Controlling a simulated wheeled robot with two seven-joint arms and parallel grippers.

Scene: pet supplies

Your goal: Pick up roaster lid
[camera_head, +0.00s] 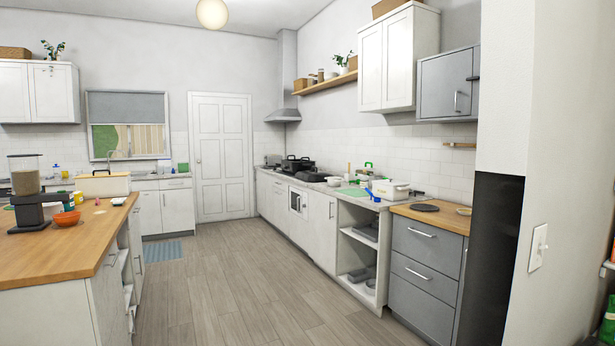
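A black pot that looks like a roaster (297,165) stands by the stove on the far stretch of the right counter. A dark top part seems to sit on it, but it is too small to tell whether this is a separate lid. A flat dark round thing (425,208) lies on the wooden top above the grey drawers. I cannot tell whether it is a lid. Neither of my grippers is in view.
A wooden-topped island (85,243) at left holds a pet feeder (27,180), an orange bowl (66,218) and a lidded box (103,184). The floor (235,285) between island and right counter is clear. A dark tall unit (492,260) and wall stand close at right.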

